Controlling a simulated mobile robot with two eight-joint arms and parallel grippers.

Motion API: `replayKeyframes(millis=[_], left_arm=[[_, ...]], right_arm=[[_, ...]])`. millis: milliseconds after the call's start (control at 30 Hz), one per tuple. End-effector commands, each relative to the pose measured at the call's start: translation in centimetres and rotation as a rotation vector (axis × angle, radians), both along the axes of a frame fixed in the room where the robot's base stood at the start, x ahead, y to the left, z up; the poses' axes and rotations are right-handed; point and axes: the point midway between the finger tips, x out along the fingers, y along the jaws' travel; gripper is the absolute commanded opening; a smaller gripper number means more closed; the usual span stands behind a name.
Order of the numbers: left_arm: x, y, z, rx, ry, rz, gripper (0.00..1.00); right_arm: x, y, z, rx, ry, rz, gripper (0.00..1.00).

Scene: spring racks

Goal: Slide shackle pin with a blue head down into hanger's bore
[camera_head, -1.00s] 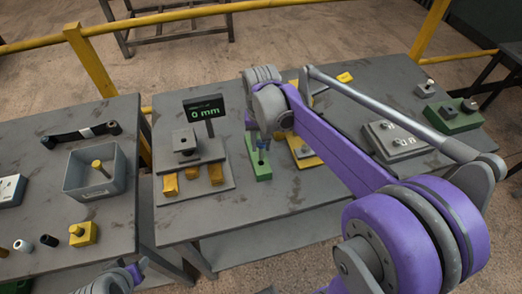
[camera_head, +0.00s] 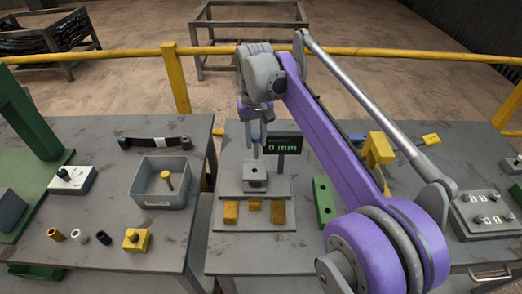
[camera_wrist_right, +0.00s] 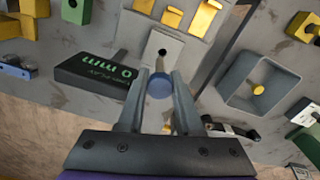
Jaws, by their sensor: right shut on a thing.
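My right gripper (camera_head: 256,138) is shut on the blue-headed shackle pin, whose blue head (camera_wrist_right: 159,84) shows between the two fingers in the wrist view. In the head view the pin (camera_head: 256,150) hangs above the hanger, a grey block (camera_head: 255,174) on a grey base plate. The dark round bore (camera_wrist_right: 162,52) in the block's top shows in the wrist view, just beyond the pin's head. The pin appears apart from the block; its lower end is hard to make out. My left gripper is not in view.
A display reading 0 mm (camera_head: 284,143) stands close behind the hanger. Several yellow-orange blocks (camera_head: 253,206) lie in front of it. A green block (camera_head: 322,203) with holes stands to the right. A grey bin (camera_head: 160,196) is on the left table.

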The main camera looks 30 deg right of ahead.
Motion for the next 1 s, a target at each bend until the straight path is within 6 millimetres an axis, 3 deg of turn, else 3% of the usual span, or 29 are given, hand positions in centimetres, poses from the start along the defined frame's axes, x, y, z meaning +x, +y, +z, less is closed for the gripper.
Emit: replayKeyframes(millis=[600,1000], left_arm=[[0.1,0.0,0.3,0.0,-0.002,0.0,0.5],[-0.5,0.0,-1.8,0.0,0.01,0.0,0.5]], right_arm=[[0.2,0.1,0.4,0.0,-0.001,0.012,0.0],[0.2,0.1,-3.0,0.0,0.0,0.012,0.0]])
